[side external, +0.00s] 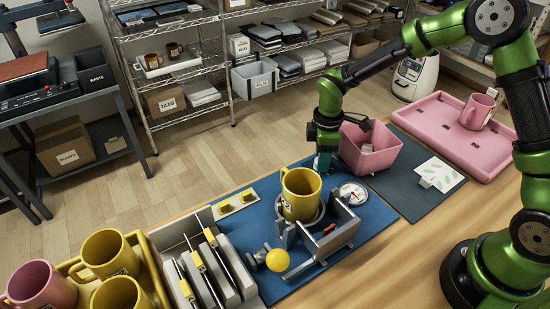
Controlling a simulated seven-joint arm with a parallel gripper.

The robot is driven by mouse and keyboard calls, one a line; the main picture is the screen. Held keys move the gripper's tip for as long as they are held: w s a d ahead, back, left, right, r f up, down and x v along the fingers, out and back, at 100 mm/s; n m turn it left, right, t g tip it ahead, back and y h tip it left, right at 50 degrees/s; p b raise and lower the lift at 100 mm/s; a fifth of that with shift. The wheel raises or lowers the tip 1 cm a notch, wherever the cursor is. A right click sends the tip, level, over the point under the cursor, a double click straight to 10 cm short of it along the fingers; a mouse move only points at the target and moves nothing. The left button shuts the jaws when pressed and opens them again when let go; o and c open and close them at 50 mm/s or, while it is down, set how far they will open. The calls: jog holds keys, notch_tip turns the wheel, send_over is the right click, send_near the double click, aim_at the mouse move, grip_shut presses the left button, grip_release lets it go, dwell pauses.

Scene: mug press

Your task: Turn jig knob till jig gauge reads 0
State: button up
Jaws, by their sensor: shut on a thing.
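My gripper (323,158) points down just behind and to the right of the yellow mug. It is shut on what appears to be the jig knob, a teal part (322,164) partly hidden by the mug and fingers. The yellow mug (299,199) stands upright in the grey metal jig (334,240) on a blue mat (388,222). The round white jig gauge (353,193) lies right of the mug and has a red mark on its face. Its reading is too small to tell. A lever with a yellow ball (277,260) sticks out at the jig's front left.
A pink bin (370,149) stands close right of my gripper. A white card (439,174) lies on a dark mat, with a pink tray (455,142) holding a pink mug (477,112) beyond. A rack with grey plates (217,275) and a yellow tray of mugs (150,262) are left.

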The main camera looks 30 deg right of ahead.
dwell(0.4)
jog(key=o, duration=1)
jog(key=shift+o, duration=0.2)
notch_tip(320, 180, up, 17)
jog(key=s+d+r+m+t+y, duration=0.1)
jog(key=s+r+m+t, duration=0.2)
jog(key=s+m, duration=0.4)
jog(key=s+d+r+m+t+y, duration=0.1)
jog(key=s+d+r+m+t, duration=0.1)
jog(key=s+m, duration=0.6)
jog(key=s+r+t, duration=0.1)
jog(key=s+t, duration=0.1)
jog(key=s, duration=0.3)
